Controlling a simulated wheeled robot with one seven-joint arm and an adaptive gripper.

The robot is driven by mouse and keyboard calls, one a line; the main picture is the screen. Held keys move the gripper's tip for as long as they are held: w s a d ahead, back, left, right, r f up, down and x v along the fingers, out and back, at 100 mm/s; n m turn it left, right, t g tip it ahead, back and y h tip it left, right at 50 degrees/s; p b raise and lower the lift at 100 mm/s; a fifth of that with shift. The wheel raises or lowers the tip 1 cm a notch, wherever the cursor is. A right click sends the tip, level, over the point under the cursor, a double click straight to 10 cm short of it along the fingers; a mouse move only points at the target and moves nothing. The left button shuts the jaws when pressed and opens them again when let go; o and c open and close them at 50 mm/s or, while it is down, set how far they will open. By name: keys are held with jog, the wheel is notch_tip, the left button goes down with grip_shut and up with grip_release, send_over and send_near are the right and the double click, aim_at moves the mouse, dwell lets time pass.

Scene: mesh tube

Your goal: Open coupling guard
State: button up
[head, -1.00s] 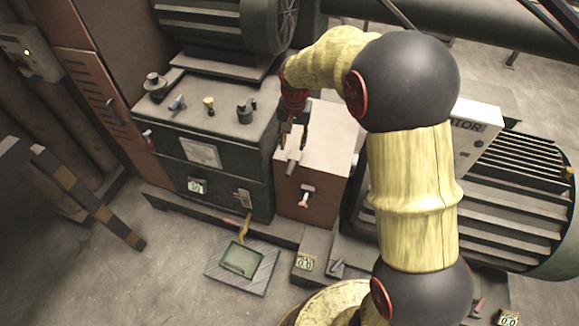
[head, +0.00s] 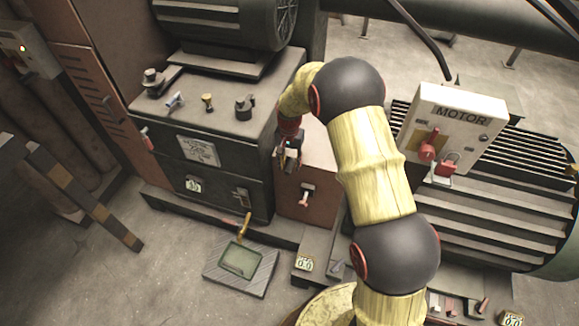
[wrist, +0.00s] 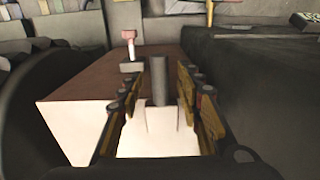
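The coupling guard (head: 318,165) is a brownish-red box between the dark gearbox housing and the motor. A latch with a pale red-tipped lever (head: 305,198) is on its front face; the lever also shows in the wrist view (wrist: 129,40). My gripper (head: 290,160) is low over the guard's left part. In the wrist view my gripper (wrist: 158,90) is open, its fingers on either side of a grey handle bar (wrist: 158,78) on the guard. Gaps show beside the bar; I cannot tell whether a finger touches it. The head view mostly hides the handle.
The dark gearbox housing (head: 215,130) stands close on the left, with several small fittings on top. The motor (head: 490,200) and its switch box (head: 450,125) with red handles are on the right. A tablet-like panel (head: 240,262) lies on the floor plate in front.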

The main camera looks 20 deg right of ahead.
jog(key=shift+f, duration=0.35)
jog(key=shift+c, duration=0.6)
jog(key=c, duration=0.7)
grip_shut()
